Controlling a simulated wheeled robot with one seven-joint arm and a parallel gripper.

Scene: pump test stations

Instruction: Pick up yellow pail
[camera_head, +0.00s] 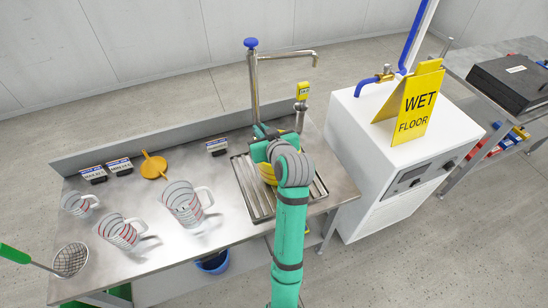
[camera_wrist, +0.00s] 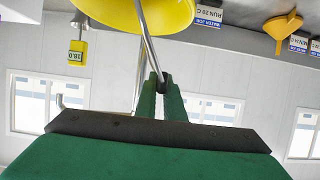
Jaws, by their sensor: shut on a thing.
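The yellow pail (camera_head: 267,175) stands at the drain grate on the steel bench, mostly hidden behind my arm in the head view. In the wrist view, which looks upside down, the yellow pail (camera_wrist: 130,12) shows at the top edge with its thin metal handle reaching to my gripper. My gripper (camera_wrist: 161,82) is shut on that handle near its tips. In the head view my gripper (camera_head: 264,132) is by the tap, above the pail. Whether the pail touches the grate is hidden.
A tall tap (camera_head: 253,85) stands just behind my gripper, with a yellow-tagged fitting (camera_head: 302,95) to its right. Striped jugs (camera_head: 187,205) and an orange funnel (camera_head: 153,166) are on the left. A white cabinet (camera_head: 365,130) with a wet floor sign (camera_head: 415,103) stands right.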

